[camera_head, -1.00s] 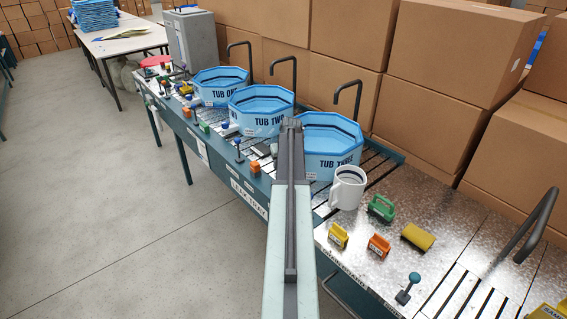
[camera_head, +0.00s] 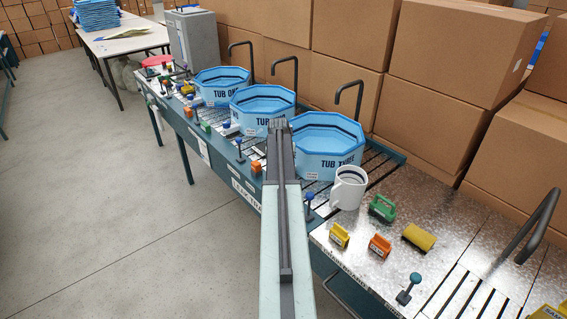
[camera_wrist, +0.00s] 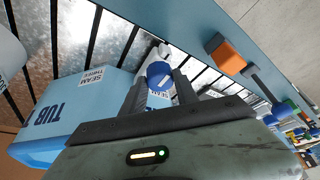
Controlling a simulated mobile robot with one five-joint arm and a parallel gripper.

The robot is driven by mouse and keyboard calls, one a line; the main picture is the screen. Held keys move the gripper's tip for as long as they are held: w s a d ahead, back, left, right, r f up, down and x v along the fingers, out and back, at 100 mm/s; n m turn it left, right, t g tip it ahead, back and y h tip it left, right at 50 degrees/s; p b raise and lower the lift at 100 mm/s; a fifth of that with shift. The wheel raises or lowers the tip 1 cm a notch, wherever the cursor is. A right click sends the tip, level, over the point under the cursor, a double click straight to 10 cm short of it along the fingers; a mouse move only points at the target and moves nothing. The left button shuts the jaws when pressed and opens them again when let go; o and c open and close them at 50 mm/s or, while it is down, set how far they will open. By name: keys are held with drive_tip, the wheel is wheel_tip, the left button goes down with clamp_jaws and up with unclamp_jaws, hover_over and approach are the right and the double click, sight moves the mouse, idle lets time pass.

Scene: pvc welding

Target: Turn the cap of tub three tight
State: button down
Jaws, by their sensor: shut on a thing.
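Tub three (camera_head: 318,168) is a light blue eight-sided tub with water in it, the nearest of three on the bench. In the wrist view its wall (camera_wrist: 85,112) shows at left, with a "SEAM THREE" label. A round blue cap (camera_wrist: 160,73) with a white mark sits between my fingers, with a white part behind it. My gripper (camera_wrist: 161,82) is shut on this cap. In the head view my gripper (camera_head: 278,125) is beside tub three's left side, seen from behind. The cap and fingertips are hidden there by my arm.
Tub two (camera_head: 262,118) and tub one (camera_head: 221,92) stand farther along the bench. A white mug (camera_head: 348,187) stands near tub three. A blue-topped peg (camera_head: 309,200) and an orange block (camera_head: 256,168) are near the front edge. Cardboard boxes stand behind. The floor at left is clear.

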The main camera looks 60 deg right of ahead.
drive_tip(key=c, duration=0.9)
unclamp_jaws()
drive_tip(key=p+v, duration=0.7)
drive_tip(key=v, duration=0.1)
drive_tip(key=shift+d, duration=0.1)
